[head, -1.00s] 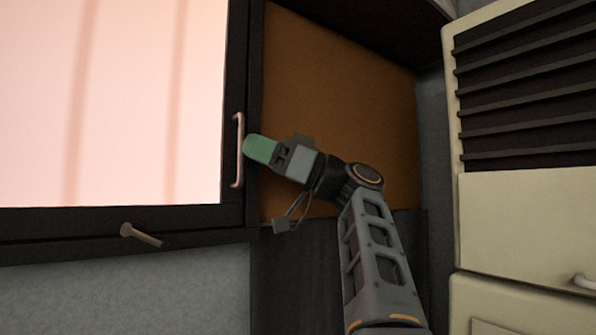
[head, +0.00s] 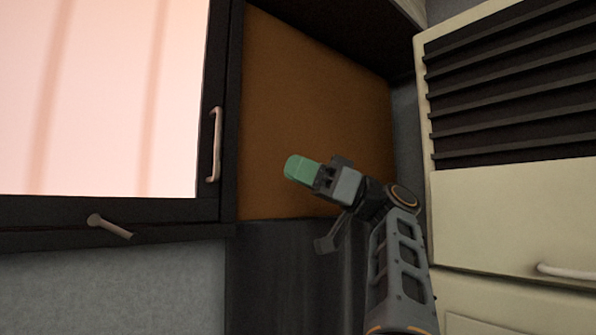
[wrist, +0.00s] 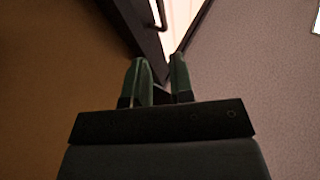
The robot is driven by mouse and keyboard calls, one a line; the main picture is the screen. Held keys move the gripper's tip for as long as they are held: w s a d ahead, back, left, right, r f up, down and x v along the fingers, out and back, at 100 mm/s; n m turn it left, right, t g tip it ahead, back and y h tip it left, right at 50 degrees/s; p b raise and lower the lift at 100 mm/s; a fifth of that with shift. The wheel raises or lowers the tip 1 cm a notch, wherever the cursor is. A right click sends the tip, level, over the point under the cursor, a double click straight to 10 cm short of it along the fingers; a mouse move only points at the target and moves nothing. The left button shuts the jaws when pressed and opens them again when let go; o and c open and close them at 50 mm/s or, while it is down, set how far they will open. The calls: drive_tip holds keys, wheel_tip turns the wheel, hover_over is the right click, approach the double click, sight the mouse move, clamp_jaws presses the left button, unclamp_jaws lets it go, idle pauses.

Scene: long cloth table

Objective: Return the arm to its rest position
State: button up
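My gripper (head: 303,169) has green fingertips and is in front of the brown panel in the head view. It points left, toward the dark-framed cabinet, with a clear gap to the pale vertical handle (head: 215,146). In the wrist view my gripper (wrist: 158,68) shows its two green fingers apart, with nothing held between them. The gripper is open and empty. My arm folds up from the bottom right of the head view.
The dark-framed cabinet door (head: 222,120) has a bright pinkish pane. A small pale peg-like handle (head: 110,226) sticks out below it. The brown panel (head: 310,100) lies behind my gripper. A cream unit with dark slats (head: 510,215) stands close on the right.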

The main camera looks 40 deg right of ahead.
idle(0.4)
drive_tip(key=w+d+f+m+t+h, duration=0.5)
drive_tip(key=w+d+f+m+h, duration=0.45)
drive_tip(key=m, duration=0.45)
drive_tip(key=w+f+m+g+h, duration=0.1)
drive_tip(key=f, duration=0.3)
drive_tip(key=w+a+f+m+g+h, duration=0.1)
drive_tip(key=f+m+h, duration=0.1)
drive_tip(key=f, duration=0.3)
drive_tip(key=a+f+m+g+h, duration=0.1)
drive_tip(key=f, duration=0.4)
drive_tip(key=shift+w+f+m+g+h, duration=0.1)
drive_tip(key=shift+w+m+g+h, duration=0.2)
drive_tip(key=shift+w+m, duration=0.1)
drive_tip(key=s+a+f+g+h, duration=0.1)
drive_tip(key=s+a+f+g, duration=0.2)
drive_tip(key=f, duration=0.6)
drive_tip(key=a+f+g+h, duration=0.25)
drive_tip(key=a+f, duration=0.25)
drive_tip(key=f, duration=0.4)
drive_tip(key=s+a+f+n+g+h, duration=0.1)
drive_tip(key=s+a+f+n+g, duration=0.3)
drive_tip(key=s+a+f+n, duration=0.3)
drive_tip(key=shift+s+a+f, duration=2.3)
drive_tip(key=shift+a+f, duration=0.75)
drive_tip(key=shift+a, duration=0.35)
